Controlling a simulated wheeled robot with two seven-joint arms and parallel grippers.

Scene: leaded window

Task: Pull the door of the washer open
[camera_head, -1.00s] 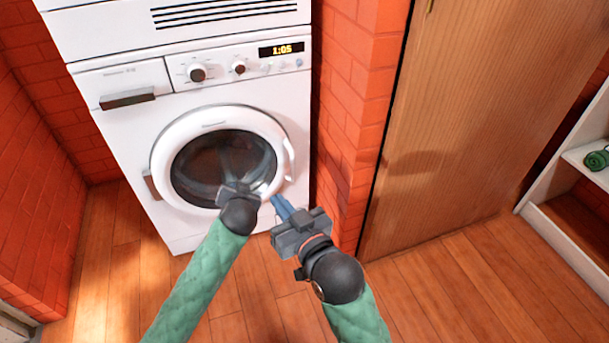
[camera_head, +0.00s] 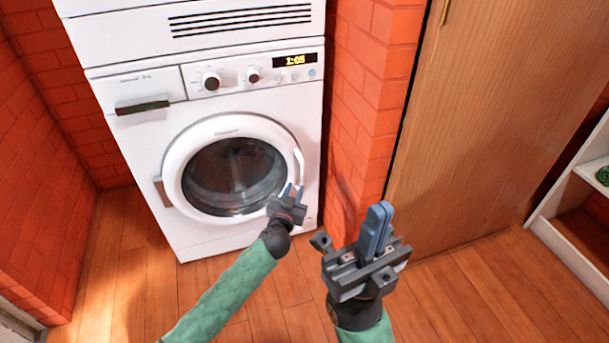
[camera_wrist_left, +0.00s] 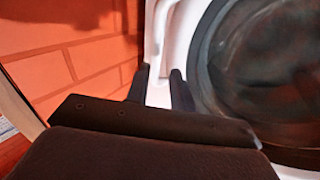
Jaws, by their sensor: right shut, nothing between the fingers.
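The white washer (camera_head: 135,205) stands against the brick wall. Its round door (camera_head: 185,150), with dark glass, looks closed. The white curved door handle (camera_head: 299,163) is on the door's right rim. My left gripper (camera_head: 292,190) is open at the lower end of the handle. In the left wrist view its two dark fingers (camera_wrist_left: 160,82) stand apart in front of white washer surface, left of the dark door glass (camera_wrist_left: 265,65). I cannot tell whether the handle lies between them. My right gripper (camera_head: 381,208) is shut and empty, to the right of the washer, fingers pointing up.
A brick pillar (camera_head: 365,110) stands just right of the washer, then a wooden door (camera_head: 480,120). A white shelf (camera_head: 570,245) is at the far right. The wooden floor (camera_head: 120,290) before the washer is clear.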

